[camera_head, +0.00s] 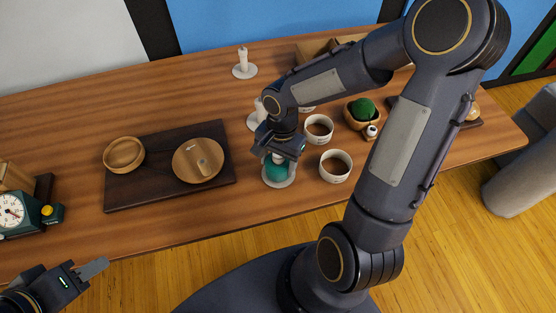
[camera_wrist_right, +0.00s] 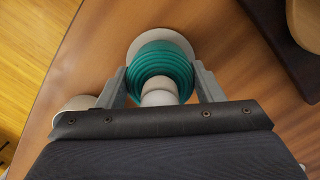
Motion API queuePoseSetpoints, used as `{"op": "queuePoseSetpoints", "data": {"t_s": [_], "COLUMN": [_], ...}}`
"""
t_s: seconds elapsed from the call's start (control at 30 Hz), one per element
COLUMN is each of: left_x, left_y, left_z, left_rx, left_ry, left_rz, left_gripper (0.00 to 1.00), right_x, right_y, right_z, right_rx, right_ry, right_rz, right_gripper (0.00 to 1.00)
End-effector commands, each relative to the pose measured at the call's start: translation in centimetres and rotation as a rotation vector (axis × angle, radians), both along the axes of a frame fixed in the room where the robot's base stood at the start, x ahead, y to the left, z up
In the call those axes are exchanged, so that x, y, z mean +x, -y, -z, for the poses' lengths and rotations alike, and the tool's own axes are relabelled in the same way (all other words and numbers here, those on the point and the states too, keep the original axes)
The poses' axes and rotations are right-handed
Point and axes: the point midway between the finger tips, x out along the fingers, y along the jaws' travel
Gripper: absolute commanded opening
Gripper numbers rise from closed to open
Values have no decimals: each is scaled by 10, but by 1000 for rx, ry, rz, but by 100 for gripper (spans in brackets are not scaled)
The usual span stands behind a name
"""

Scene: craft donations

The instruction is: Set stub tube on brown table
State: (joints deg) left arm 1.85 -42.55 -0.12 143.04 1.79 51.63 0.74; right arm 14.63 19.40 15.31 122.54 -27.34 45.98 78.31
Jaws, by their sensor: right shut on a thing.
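A teal ribbed piece (camera_head: 277,172) sits around a white post on a round white base (camera_wrist_right: 137,46), near the table's front edge. In the wrist view the teal piece (camera_wrist_right: 163,65) lies between the fingers of my right gripper (camera_wrist_right: 162,84), which is shut on it. A small brownish-grey piece (camera_head: 203,166), perhaps the stub tube, lies on a round wooden plate (camera_head: 185,172); I cannot tell for sure. The brown table (camera_head: 80,110) spans the view. My left gripper (camera_head: 93,269) is in front of the table at lower left, touching nothing; its opening is unclear.
The plate and a wooden bowl (camera_head: 124,154) stand on a dark board (camera_head: 150,192). White stands (camera_head: 243,66) are behind. A green scale (camera_head: 22,212) is at left. The table's back left is clear.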

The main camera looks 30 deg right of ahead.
Motion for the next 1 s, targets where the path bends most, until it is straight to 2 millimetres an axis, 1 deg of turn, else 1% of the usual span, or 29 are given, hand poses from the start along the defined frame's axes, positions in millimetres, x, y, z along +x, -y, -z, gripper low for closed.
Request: {"op": "queuePoseSetpoints", "data": {"t_s": [0.13, 0.27, 0.3, 0.43, 0.67, 0.77, 0.8, 0.87, 0.97, 1.0], "left_x": [0, 0, 0, 0, 0, 0, 0, 0, 0, 0], "left_y": [0, 0, 0, 0, 0, 0, 0, 0, 0, 0], "left_z": [0, 5, 3, 3, 3, 0, -4, -3, -6, -8], "left_rx": [0, 0, 0, 0, 0, 0, 0, 0, 0, 0], "left_ry": [0, 0, 0, 0, 0, 0, 0, 0, 0, 0], "left_rz": [0, 0, 0, 0, 0, 0, 0, 0, 0, 0], "left_gripper": [36, 36, 36, 36, 36, 36, 36, 36, 36, 36], "right_x": [0, 0, 0, 0, 0, 0, 0, 1, 3, 3], "right_y": [0, 0, 0, 0, 0, 0, 0, 1, 3, 3], "right_z": [-1, 4, 2, 2, 2, -1, -4, -10, -28, -37], "right_rx": [0, -1, -1, 0, 0, 0, 0, -1, -2, 0], "right_ry": [0, 1, 1, 0, 0, 0, 0, 4, 6, 7], "right_rz": [0, 0, 0, 0, 0, 0, 0, 2, 1, 3], "right_gripper": [38, 38, 65, 82, 82, 82, 82, 82, 82, 82]}}
